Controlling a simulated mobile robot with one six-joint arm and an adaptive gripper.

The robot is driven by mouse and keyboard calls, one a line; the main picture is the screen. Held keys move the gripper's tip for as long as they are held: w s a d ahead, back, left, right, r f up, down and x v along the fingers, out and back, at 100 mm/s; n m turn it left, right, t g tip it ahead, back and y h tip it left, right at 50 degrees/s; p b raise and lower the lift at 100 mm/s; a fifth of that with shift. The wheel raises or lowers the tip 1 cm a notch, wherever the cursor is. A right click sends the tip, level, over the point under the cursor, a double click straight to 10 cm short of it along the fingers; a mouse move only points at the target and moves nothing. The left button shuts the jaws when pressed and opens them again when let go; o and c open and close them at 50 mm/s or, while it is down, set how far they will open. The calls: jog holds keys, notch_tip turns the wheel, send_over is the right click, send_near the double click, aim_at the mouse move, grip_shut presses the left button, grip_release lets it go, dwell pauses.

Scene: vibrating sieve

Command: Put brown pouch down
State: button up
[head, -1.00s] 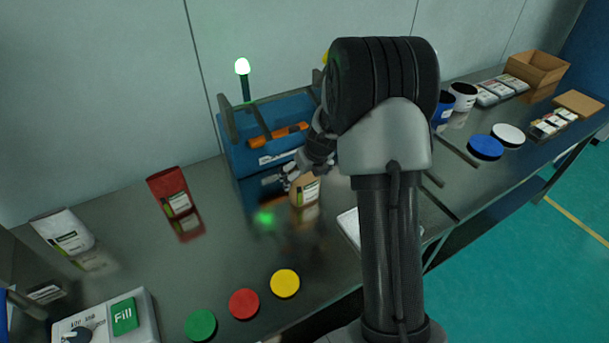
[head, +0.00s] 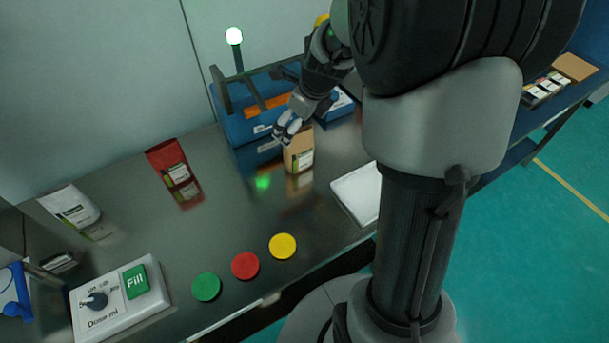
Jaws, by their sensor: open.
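The brown pouch (head: 299,155) stands upright on the dark reflective table (head: 225,255), in front of the blue sieve machine. It has a white and green label. My gripper (head: 284,138) is open at the pouch's upper left edge, close to its top. I cannot tell whether a finger still touches the pouch.
The blue machine (head: 240,128) with an orange bar stands just behind. A red pouch (head: 170,163) and a white pouch (head: 72,207) stand to the left. Green, red and yellow discs (head: 283,246) lie along the front. A white tray (head: 357,194) lies right of the pouch.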

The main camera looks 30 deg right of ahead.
jog(key=s+a+r+n, duration=1.05)
jog(key=s+n, duration=0.35)
jog(key=n, duration=0.3)
jog(key=s+a+n, duration=0.2)
jog(key=s+n, duration=1.1)
jog(key=n, duration=0.1)
jog(key=shift+a, duration=0.35)
jog(key=shift+c, duration=0.4)
